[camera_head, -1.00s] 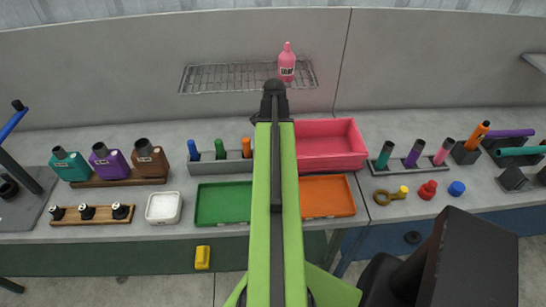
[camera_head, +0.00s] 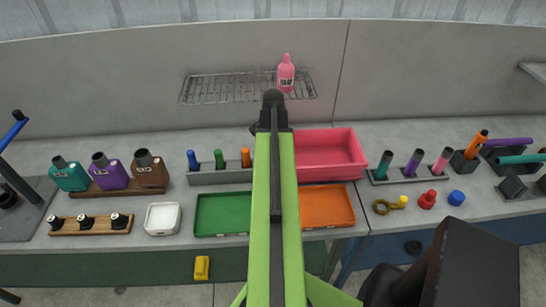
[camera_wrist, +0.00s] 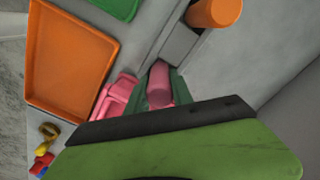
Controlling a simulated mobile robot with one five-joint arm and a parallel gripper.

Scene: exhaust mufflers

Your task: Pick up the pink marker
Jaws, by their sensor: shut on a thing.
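The pink marker (camera_wrist: 159,84) shows in the wrist view as a pink cylinder between the dark green fingers of my gripper (camera_wrist: 161,90). My gripper is shut on it, beside the grey marker rack. In the head view my green arm hides the marker and the fingers. The grey marker rack (camera_head: 219,174) holds a blue marker (camera_head: 192,160), a green marker (camera_head: 218,158) and an orange marker (camera_head: 246,157). The orange one also shows large in the wrist view (camera_wrist: 214,12). Whether the pink marker's lower end is clear of the rack is hidden.
A pink bin (camera_head: 340,174) stands right of my arm. A green tray (camera_head: 222,228) and an orange tray (camera_head: 327,224) lie in front. A wire shelf (camera_head: 235,97) with a pink soap bottle (camera_head: 286,75) is above. Another rack (camera_head: 407,174) with tubes stands right.

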